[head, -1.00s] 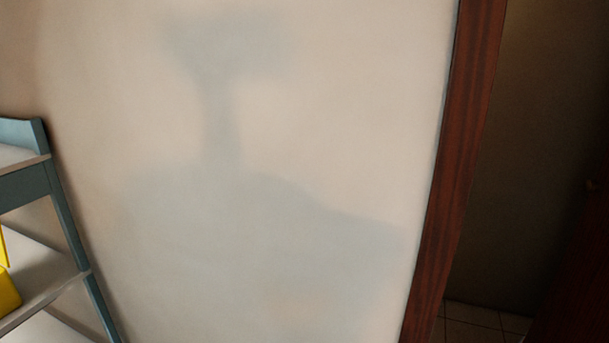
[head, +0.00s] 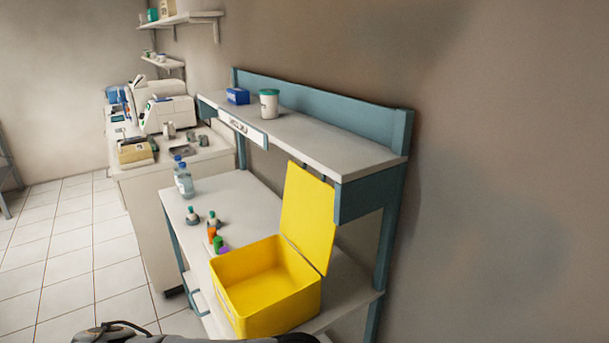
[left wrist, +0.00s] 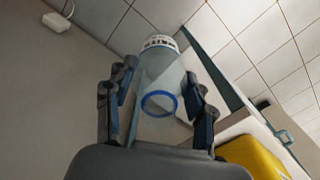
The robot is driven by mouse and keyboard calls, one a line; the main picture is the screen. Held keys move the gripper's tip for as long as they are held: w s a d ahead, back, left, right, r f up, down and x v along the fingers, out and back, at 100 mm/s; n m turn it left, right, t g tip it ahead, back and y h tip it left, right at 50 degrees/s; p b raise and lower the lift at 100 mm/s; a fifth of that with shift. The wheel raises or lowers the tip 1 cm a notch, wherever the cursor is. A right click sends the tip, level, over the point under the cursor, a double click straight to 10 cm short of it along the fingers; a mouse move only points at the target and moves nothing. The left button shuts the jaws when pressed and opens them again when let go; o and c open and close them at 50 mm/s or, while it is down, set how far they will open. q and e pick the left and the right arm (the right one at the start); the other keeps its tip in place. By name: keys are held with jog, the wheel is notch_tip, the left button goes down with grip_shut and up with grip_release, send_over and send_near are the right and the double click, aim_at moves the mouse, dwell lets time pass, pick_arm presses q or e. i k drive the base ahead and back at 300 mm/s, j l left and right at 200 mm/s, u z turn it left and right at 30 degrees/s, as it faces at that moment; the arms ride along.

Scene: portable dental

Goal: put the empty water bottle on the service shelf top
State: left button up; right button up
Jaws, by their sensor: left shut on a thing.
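My left gripper (left wrist: 160,82) is shut on a clear, pale bottle (left wrist: 163,68) in the left wrist view. A blue ring shows at the bottle's near end and a white band with dark print at its far end. I cannot see any contents. In the head view the service shelf top (head: 325,143) is a pale board with a blue-grey back rail, above a lower worktop. Only a dark part of my arm shows along the bottom edge there; the held bottle is not in that view. My right gripper is in neither view.
A blue box (head: 237,96) and a white jar with a green lid (head: 269,105) stand on the shelf top's far half; its near half is clear. An open yellow box (head: 265,283) and clear bottles (head: 184,180) stand on the lower worktop (head: 228,188). A wall runs behind.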

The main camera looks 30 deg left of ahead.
aim_at(196, 207)
jog(key=j, duration=0.6)
jog(key=k+j+z, duration=0.1)
jog(key=j, duration=1.05)
jog(key=k+j+z, duration=0.15)
jog(key=j, duration=1)
